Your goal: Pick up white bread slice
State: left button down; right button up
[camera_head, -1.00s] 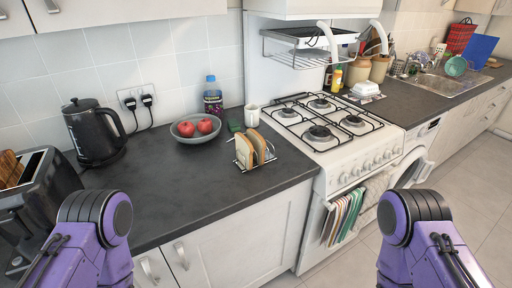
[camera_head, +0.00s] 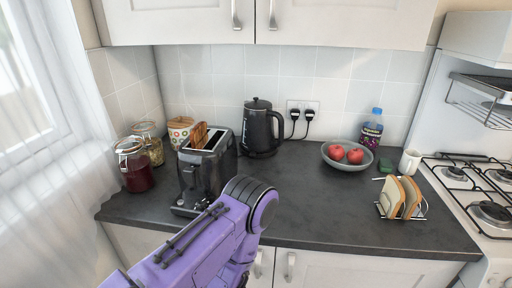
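Bread slices stand upright in a wire rack (camera_head: 424,209) on the right part of the dark counter. The left slice (camera_head: 390,196) shows a pale face with a tan crust, and another slice (camera_head: 411,196) stands close beside it. Browner bread (camera_head: 198,134) sticks up from a slot of the black toaster (camera_head: 207,172) on the left. One of my purple arms, coming in from the lower left, reaches up in front of the toaster and the counter's front edge. Neither gripper shows, and no bread is seen held.
A black kettle (camera_head: 260,128), a grey bowl (camera_head: 348,162) with red apples, a bottle (camera_head: 371,131) and a white mug (camera_head: 410,161) stand along the back. Jars (camera_head: 134,166) are at left, the stove (camera_head: 484,190) at right. The middle counter is clear.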

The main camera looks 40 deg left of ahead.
aim_at(197, 133)
jog(key=k, duration=0.5)
jog(key=u, duration=0.75)
jog(key=i, duration=0.45)
jog(key=u, duration=0.7)
jog(key=k, duration=0.25)
jog(key=u, duration=0.05)
